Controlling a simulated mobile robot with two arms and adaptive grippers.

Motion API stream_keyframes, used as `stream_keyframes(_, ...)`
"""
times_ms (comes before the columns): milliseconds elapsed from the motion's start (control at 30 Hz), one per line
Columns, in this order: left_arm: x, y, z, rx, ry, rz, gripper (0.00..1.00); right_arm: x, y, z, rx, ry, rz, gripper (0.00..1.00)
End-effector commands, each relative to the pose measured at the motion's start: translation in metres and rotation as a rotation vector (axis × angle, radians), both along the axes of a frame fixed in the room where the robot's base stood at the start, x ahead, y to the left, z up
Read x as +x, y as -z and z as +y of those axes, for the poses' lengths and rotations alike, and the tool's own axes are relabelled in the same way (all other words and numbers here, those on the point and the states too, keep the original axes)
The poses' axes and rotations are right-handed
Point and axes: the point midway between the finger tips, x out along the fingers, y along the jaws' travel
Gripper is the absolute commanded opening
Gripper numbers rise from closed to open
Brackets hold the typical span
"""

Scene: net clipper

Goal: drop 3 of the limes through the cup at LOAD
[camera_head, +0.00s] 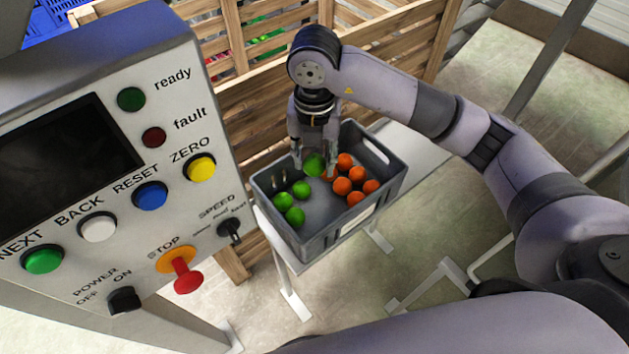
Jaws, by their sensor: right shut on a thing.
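A grey crate (312,236) stands on a light stand. Several green limes (283,201) lie at its left side, and several orange fruits (342,186) lie at its right. My right gripper (315,166) reaches down into the crate from above. It is shut on one lime (314,167) near the crate's back middle. I cannot tell whether that lime still touches the crate floor. The cup at LOAD is not in view. My left gripper is not in view.
A control panel (217,190) with a dark screen, coloured buttons and a red stop lever (187,280) fills the left. Wooden slatted crates (262,108) stand behind the grey crate. Bare floor (420,235) shows to the right, below my right arm.

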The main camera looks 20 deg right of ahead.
Motion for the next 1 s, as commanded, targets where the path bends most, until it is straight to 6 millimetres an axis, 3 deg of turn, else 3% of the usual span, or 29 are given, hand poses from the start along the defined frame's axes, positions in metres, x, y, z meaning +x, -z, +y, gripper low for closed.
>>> stream_keyframes(100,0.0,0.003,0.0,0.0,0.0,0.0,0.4,0.001,-0.022,0.0,-0.001,-0.002,-0.004,0.12)
stream_keyframes(233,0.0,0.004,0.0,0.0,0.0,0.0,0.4,0.001,-0.035,0.0,0.0,-0.001,-0.002,0.12)
stream_keyframes(733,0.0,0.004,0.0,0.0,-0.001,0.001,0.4,0.0,-0.041,0.0,0.0,-0.019,0.001,0.12)
stream_keyframes(867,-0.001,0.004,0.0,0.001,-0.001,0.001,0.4,0.0,-0.041,-0.003,-0.001,-0.141,0.0,0.12)
stream_keyframes(1000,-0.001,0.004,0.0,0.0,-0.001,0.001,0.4,0.0,-0.041,-0.008,-0.001,-0.42,0.0,0.12)
